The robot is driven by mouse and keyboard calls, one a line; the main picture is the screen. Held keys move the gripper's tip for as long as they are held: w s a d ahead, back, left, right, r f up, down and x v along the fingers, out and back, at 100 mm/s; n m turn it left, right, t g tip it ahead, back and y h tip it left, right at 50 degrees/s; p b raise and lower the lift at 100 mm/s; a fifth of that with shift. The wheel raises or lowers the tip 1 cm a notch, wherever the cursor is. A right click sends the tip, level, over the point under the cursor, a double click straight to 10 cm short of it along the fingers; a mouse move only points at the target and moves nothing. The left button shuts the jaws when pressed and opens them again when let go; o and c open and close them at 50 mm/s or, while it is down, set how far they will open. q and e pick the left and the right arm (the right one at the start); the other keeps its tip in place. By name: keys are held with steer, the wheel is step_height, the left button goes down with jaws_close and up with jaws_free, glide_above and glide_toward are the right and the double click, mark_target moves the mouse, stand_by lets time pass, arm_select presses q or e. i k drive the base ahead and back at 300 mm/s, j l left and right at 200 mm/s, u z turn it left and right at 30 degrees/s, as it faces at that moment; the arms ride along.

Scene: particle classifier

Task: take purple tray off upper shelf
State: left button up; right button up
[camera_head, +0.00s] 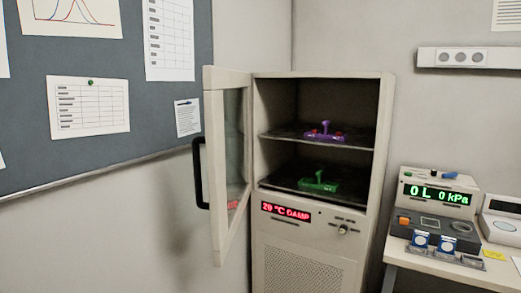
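The purple tray (325,135) sits on the upper shelf (285,133) of a beige cabinet, and a knob or handle stands up from its middle. A green tray (319,185) of similar shape sits on the lower level, below it. The cabinet door (228,160) stands open, swung out to the left, with a black handle (199,172) on its outer edge. Neither of my grippers shows in the head view.
A side table (405,258) at the right holds an instrument (437,194) with a green display and small blue-topped items. The open door stands left of the cabinet opening. The space before the shelves looks clear.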

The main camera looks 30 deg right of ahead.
mark_target(326, 135)
steer(key=i+j+z, duration=0.1)
steer(key=z, duration=0.3)
steer(key=i+j+z, duration=0.15)
steer(key=z, duration=0.2)
steer(key=i+j+z, duration=0.15)
steer(key=z, duration=0.25)
steer(key=i+j+z, duration=0.1)
steer(key=j, duration=0.2)
steer(key=i+j, duration=0.15)
steer(key=j, duration=0.2)
steer(key=i+j+z, duration=0.15)
steer(key=j, duration=0.2)
steer(key=i+j, duration=0.1)
steer(key=j, duration=0.25)
steer(key=z, duration=0.05)
